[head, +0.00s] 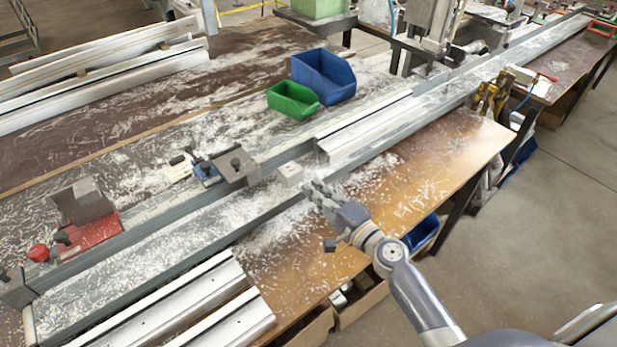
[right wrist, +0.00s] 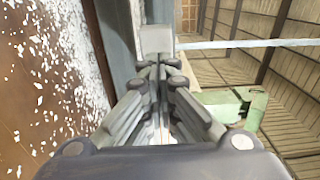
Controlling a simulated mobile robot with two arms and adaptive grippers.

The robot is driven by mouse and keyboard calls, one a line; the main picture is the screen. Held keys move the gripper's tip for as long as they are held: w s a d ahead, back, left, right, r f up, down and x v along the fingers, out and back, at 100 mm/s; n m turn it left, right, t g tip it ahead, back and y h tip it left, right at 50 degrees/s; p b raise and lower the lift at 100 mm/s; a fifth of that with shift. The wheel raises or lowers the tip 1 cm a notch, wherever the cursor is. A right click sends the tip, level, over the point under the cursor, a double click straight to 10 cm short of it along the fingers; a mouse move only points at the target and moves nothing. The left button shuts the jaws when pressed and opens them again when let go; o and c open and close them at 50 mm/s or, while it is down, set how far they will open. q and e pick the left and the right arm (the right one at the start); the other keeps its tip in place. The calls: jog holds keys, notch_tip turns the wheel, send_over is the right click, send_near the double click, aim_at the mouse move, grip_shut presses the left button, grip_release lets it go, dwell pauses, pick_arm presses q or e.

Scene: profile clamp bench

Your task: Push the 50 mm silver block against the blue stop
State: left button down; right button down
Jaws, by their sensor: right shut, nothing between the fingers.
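The small silver block (head: 290,173) sits on the metal rail near the middle of the head view. The blue stop (head: 206,170), with a grey metal block (head: 238,168) at its right end, is on the rail to the left. A gap shows between the silver block and this grey part. My right gripper (head: 316,188) is shut and empty, just right of the silver block. In the right wrist view the silver block (right wrist: 156,40) is straight beyond the shut fingertips (right wrist: 158,72); I cannot tell whether they touch. My left gripper is not in view.
A silver profile (head: 370,126) lies along the rail to the right. A blue bin (head: 324,74) and green bin (head: 293,100) stand behind. A red clamp (head: 90,228) is at the left. White profiles (head: 190,300) lie in front. Chips cover the bench.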

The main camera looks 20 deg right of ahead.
aim_at(301, 175)
jog(key=shift+x, duration=1.1)
jog(key=shift+w+a, duration=0.1)
jog(key=shift+w, duration=0.3)
jog(key=shift+x, duration=1.75)
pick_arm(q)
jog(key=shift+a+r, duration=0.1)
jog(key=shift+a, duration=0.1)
